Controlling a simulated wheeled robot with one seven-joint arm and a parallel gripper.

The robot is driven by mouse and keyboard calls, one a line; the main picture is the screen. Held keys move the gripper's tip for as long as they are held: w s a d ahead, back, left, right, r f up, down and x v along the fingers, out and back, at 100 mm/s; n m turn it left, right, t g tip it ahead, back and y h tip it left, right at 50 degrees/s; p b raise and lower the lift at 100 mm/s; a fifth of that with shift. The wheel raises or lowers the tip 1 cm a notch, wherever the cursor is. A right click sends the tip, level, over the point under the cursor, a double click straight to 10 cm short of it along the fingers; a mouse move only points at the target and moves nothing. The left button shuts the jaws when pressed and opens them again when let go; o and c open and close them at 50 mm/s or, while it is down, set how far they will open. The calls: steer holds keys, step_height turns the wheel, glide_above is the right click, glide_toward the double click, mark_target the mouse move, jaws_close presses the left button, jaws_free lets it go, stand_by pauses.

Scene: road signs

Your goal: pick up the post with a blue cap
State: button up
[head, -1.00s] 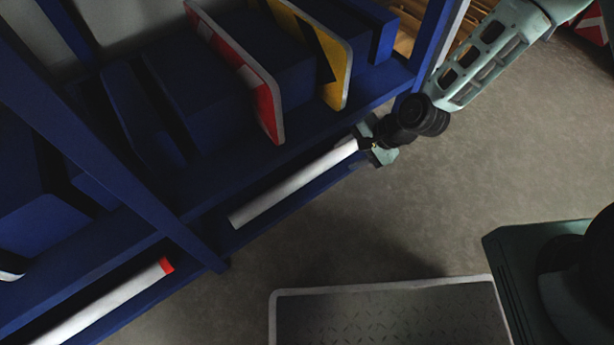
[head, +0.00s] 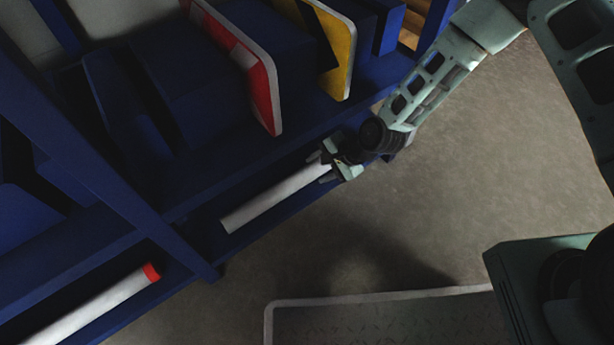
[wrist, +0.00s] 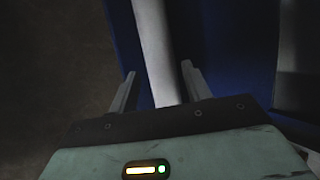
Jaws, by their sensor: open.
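A white post (head: 268,200) lies on the low blue shelf, slanting up to the right. Its right end is hidden at my gripper, and no blue cap shows on the visible part. My gripper (head: 328,168) is open at the post's right part. In the wrist view, the post (wrist: 154,40) runs between the two open fingers of my gripper (wrist: 158,70); whether they touch it I cannot tell.
Another white post (head: 95,308) with a red cap (head: 151,272) lies at the lower left beyond a blue upright (head: 125,205). Red-and-white (head: 262,80) and yellow-and-black (head: 340,60) signs stand on the shelf above.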

mark_target(308, 174)
steer(key=b+x, duration=0.4)
steer(key=x, duration=0.1)
steer(key=shift+s+f, duration=0.1)
steer(key=shift+s, duration=0.05)
steer(key=shift+a, duration=0.1)
steer(key=c, duration=1)
